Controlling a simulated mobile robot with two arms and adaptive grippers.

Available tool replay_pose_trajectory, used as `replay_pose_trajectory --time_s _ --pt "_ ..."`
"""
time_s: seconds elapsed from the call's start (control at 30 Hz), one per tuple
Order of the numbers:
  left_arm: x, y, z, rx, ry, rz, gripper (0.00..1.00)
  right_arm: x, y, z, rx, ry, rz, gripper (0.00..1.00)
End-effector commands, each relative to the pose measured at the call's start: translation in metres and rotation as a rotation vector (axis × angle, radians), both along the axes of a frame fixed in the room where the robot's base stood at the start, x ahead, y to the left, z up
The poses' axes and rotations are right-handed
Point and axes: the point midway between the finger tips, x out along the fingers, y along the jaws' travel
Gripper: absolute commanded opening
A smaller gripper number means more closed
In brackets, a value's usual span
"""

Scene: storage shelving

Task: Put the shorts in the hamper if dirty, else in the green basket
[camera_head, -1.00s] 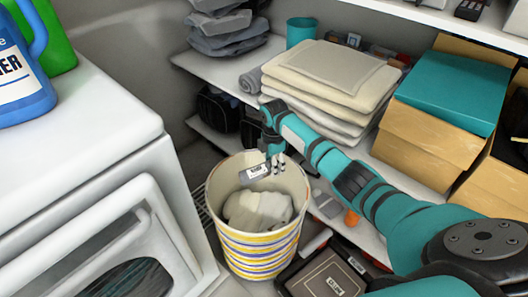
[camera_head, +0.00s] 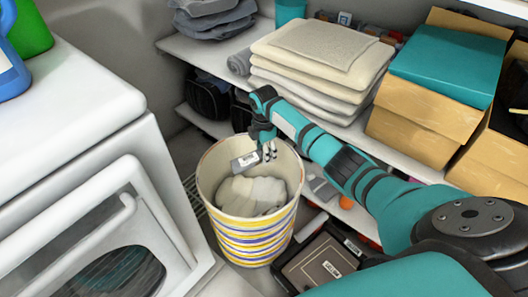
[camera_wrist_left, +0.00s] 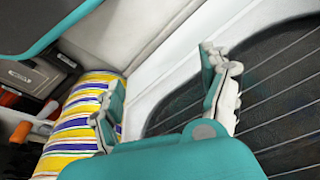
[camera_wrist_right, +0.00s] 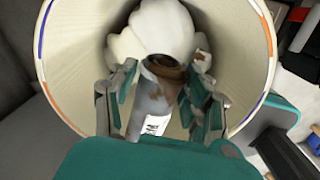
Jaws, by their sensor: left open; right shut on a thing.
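The hamper (camera_head: 255,238) is a round bin with yellow, white and blue stripes, open at the top. A pale crumpled cloth (camera_head: 250,196) lies inside it; in the right wrist view this cloth (camera_wrist_right: 160,25) shows brown stains. I cannot tell if it is the shorts. My right gripper (camera_head: 268,152) is at the hamper's mouth, shut on a grey object with a white label (camera_head: 246,161). In the right wrist view this object (camera_wrist_right: 152,105) lies between the fingers, with a dark brown end toward the cloth. My left gripper (camera_wrist_left: 165,95) is open and empty. No green basket shows.
A white front-loading machine (camera_head: 75,100) stands at left, close to the hamper. Shelves behind hold folded beige textiles (camera_head: 320,55), grey folded cloths (camera_head: 212,18) and a box with a teal top (camera_head: 447,65). A dark box (camera_head: 322,264) is right of the hamper.

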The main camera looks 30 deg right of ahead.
Motion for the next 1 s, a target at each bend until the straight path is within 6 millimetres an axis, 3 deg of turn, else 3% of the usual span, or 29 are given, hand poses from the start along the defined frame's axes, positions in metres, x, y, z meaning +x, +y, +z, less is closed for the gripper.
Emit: replay_pose_trajectory --time_s 0.27,0.5,0.93,0.97,1.0 --pt "-0.005 0.002 0.04 -0.001 -0.023 0.003 0.8 0.0 0.0 -0.012 0.0 -0.001 0.0 0.13" --pt "-0.014 0.003 0.06 -0.001 -0.039 0.005 0.8 0.0 0.0 -0.027 0.0 -0.001 -0.001 0.13" --pt "-0.017 0.004 0.069 -0.001 -0.042 0.006 0.8 0.0 0.0 -0.028 0.0 -0.001 0.0 0.13" --pt "-0.017 0.004 0.069 -0.001 -0.042 0.006 0.8 0.0 0.0 -0.028 0.0 -0.001 0.0 0.53" --pt "-0.017 0.004 0.069 -0.001 -0.042 0.006 0.8 0.0 0.0 -0.028 0.0 -0.001 0.0 0.58"
